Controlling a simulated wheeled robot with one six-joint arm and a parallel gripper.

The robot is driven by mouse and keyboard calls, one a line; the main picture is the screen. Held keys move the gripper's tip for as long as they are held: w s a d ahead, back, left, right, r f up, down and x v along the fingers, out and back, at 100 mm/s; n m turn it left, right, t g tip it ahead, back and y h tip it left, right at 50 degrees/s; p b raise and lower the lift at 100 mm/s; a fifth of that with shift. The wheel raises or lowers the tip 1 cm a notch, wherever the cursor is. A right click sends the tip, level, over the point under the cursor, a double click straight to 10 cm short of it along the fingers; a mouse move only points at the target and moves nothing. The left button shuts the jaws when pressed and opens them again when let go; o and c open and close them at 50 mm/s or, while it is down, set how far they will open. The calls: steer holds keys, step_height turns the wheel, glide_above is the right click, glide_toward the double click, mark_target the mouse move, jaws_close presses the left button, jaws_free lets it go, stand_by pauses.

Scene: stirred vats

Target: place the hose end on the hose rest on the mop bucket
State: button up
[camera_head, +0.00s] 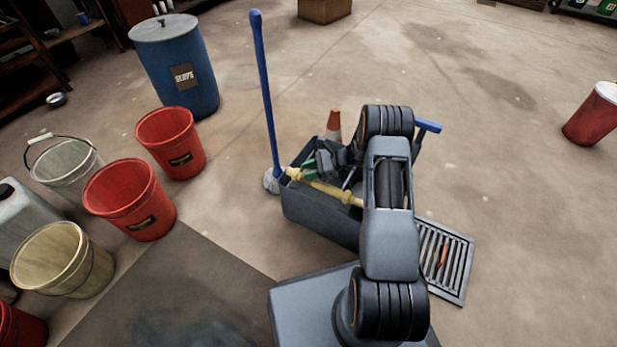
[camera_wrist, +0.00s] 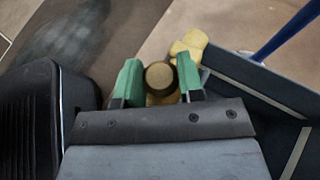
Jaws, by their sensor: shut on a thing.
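The grey mop bucket (camera_head: 318,213) stands at the centre of the head view, partly covered by my arm. A yellow bar (camera_head: 330,190), which looks like the hose rest, lies along its near side; its rounded yellow end shows in the wrist view (camera_wrist: 190,43). My gripper (camera_wrist: 160,84) has green fingers on both sides of a round, tan-brown end, which looks like the hose end (camera_wrist: 160,78). It is shut on this piece, just above or beside the yellow bar. I cannot tell whether they touch. In the head view the fingers are mostly hidden.
A blue-handled mop (camera_head: 263,95) stands upright at the bucket's left. A floor grate (camera_head: 452,262) lies at right. Red buckets (camera_head: 130,200) and a blue drum (camera_head: 175,70) stand left. Floor at the back right is open.

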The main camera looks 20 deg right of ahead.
steer(key=shift+f+b, duration=0.3)
steer(key=shift+f, duration=0.75)
